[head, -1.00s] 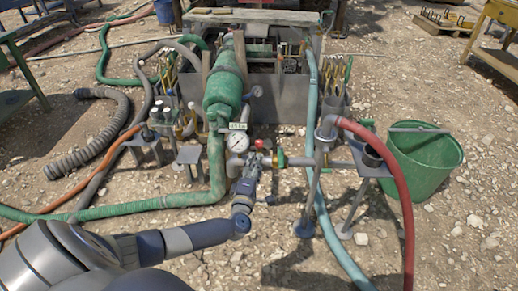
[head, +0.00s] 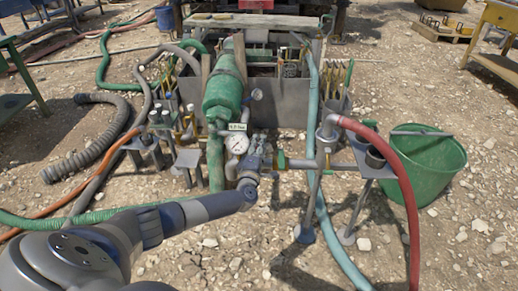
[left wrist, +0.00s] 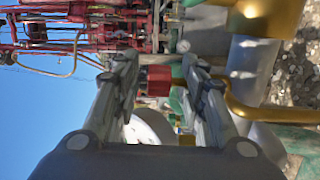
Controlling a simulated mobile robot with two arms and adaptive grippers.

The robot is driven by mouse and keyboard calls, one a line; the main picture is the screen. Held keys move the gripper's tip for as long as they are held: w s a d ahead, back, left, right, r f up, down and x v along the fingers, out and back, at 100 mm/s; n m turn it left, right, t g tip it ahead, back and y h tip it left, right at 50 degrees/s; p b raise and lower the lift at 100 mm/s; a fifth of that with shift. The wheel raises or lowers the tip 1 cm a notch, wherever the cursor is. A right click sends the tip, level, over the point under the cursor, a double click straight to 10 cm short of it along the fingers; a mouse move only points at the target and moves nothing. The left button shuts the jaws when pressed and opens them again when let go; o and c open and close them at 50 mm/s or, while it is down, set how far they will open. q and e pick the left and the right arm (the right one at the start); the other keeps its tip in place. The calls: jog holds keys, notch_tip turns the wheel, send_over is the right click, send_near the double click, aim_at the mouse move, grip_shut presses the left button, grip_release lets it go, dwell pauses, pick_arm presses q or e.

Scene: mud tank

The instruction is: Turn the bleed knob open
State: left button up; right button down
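My left gripper (head: 258,146) is at the pipe fittings, just right of the white pressure gauge (head: 237,143). In the left wrist view its two fingers (left wrist: 160,64) are apart. A small red block-like piece (left wrist: 156,80), possibly the bleed knob, shows between them with gaps on both sides. I cannot tell its depth relative to the fingertips. In the head view the gripper hides this spot. A digital readout tag (head: 237,127) sits above the gauge. My right gripper is not in view.
A green cylinder (head: 222,92) stands behind the gauge. A green bucket (head: 430,165) is at right. Brass pipework (left wrist: 268,112) lies close beside the right finger in the wrist view.

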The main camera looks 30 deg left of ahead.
pick_arm(q)
jog(key=shift+w+a, duration=0.15)
jog(key=shift+w, duration=0.15)
jog(key=shift+c, duration=0.3)
grip_shut()
jog(key=shift+r, duration=0.1)
